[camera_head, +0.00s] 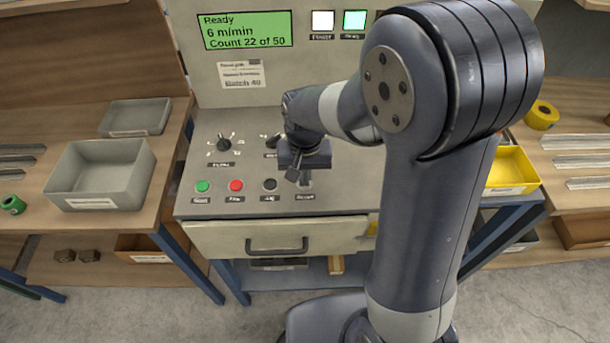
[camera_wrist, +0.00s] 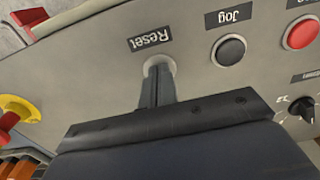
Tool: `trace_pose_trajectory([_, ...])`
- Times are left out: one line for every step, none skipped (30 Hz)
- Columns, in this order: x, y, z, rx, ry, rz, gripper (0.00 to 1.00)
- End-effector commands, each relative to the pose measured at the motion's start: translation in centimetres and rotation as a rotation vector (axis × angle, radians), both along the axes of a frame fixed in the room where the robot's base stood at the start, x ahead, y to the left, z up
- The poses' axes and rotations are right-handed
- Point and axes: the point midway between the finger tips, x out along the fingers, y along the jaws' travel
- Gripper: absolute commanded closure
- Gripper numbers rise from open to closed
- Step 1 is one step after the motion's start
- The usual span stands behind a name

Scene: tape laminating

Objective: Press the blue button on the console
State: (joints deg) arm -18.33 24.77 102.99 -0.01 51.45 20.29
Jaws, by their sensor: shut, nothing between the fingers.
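My gripper (camera_head: 304,181) is shut and empty, pointing down at the right end of the console's (camera_head: 240,172) button row. In the wrist view its closed fingertips (camera_wrist: 158,72) cover the spot beside the upside-down "Reset" label (camera_wrist: 150,40). Only a pale grey ring (camera_wrist: 171,62) shows around the tips. No blue button face is visible; whatever sits in that ring is hidden by the fingers. I cannot tell whether the tips touch it. To its left in the head view are a black Jog button (camera_head: 269,185), a red button (camera_head: 236,185) and a green button (camera_head: 202,186).
Rotary knobs (camera_head: 223,144) stand behind the buttons. A green "Ready" display (camera_head: 245,30) is on the upright panel. A drawer (camera_head: 210,238) is below the console front. A yellow-and-red control (camera_wrist: 18,112) shows at the wrist view's left edge. A grey bin (camera_head: 88,185) stands on the left bench.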

Motion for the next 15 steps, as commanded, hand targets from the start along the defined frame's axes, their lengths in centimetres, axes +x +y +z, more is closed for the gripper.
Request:
trace_pose_trajectory([-0.5,-0.1,-1.1,-0.005,0.017,0.000,1.00])
trace_pose_trajectory([-0.5,-0.2,-1.1,-0.006,0.018,0.000,1.00])
trace_pose_trajectory([-0.5,-0.2,-1.2,-0.006,0.020,0.000,1.00])
trace_pose_trajectory([-0.6,-0.2,-1.2,-0.007,0.021,0.000,1.00])
trace_pose_trajectory([-0.6,-0.2,-1.2,-0.007,0.021,0.000,1.00])
trace_pose_trajectory([-0.6,-0.2,-1.3,-0.007,0.021,0.000,1.00])
trace_pose_trajectory([-0.6,-0.2,-1.3,-0.007,0.021,0.000,1.00])
trace_pose_trajectory([-0.6,-0.2,-1.3,-0.007,0.021,0.000,1.00])
trace_pose_trajectory([-0.6,-0.2,-1.3,-0.007,0.021,0.000,1.00])
trace_pose_trajectory([-0.6,-0.2,-1.2,-0.006,0.021,0.000,1.00])
trace_pose_trajectory([-0.5,-0.2,-1.1,-0.006,0.020,0.000,1.00])
trace_pose_trajectory([-0.5,-0.2,-0.8,-0.006,0.019,0.000,1.00])
trace_pose_trajectory([-0.5,-0.2,-0.6,-0.006,0.018,-0.001,1.00])
trace_pose_trajectory([-0.5,-0.3,-0.3,-0.005,0.018,-0.001,1.00])
trace_pose_trajectory([-0.4,-0.3,0.2,-0.005,0.016,-0.001,1.00])
